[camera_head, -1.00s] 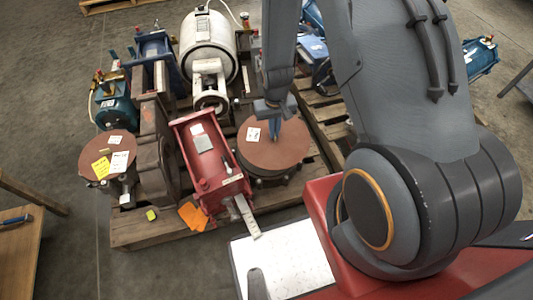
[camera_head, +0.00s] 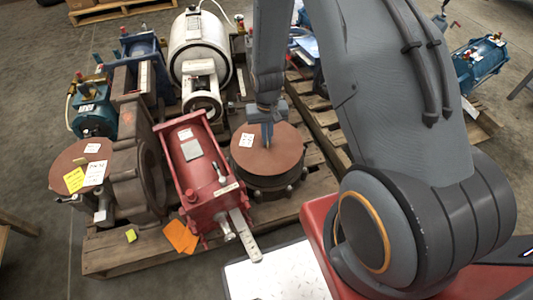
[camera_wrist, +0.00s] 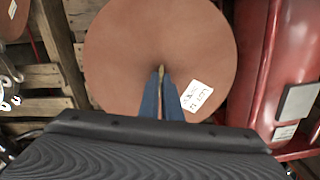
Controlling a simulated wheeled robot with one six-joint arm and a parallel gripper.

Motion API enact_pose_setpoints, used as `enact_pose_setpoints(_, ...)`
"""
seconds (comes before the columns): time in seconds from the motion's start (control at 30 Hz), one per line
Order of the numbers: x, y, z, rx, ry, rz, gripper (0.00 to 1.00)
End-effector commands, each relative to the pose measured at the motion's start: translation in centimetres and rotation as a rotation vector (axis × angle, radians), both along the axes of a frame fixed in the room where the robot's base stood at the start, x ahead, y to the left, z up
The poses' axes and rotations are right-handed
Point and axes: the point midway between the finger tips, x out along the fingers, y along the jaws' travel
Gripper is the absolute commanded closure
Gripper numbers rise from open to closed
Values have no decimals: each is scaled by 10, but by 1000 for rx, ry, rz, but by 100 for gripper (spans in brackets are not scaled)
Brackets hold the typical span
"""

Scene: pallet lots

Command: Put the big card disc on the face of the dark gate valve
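The big card disc (camera_head: 262,158) is brown, round and flat, with a white label. In the wrist view the disc (camera_wrist: 200,40) fills the middle. My gripper (camera_head: 268,138) points down at the disc's middle. In the wrist view its blue fingers (camera_wrist: 160,75) are close together, with a small brass-coloured piece between the tips. The dark gate valve (camera_head: 268,191), a dark round body with bolts at its rim, shows under the disc's near edge on the pallet. The disc hides its face. I cannot tell whether the two touch.
A red machine (camera_head: 195,168) stands close left of the disc. Beyond it are a rusty housing (camera_head: 140,178) and a smaller brown disc (camera_head: 72,160) with yellow and white tags. A white tank (camera_head: 200,45) stands behind. Orange papers (camera_head: 180,237) lie at the pallet's (camera_head: 120,258) front.

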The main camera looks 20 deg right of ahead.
Motion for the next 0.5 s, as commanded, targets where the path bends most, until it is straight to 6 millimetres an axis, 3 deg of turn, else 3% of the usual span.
enact_pose_setpoints(0.1,0,0,-22,0,1,0,100)
enact_pose_setpoints(0.37,0,0,-41,0,-1,0,100)
enact_pose_setpoints(0.5,0,0,-62,0,1,0,100)
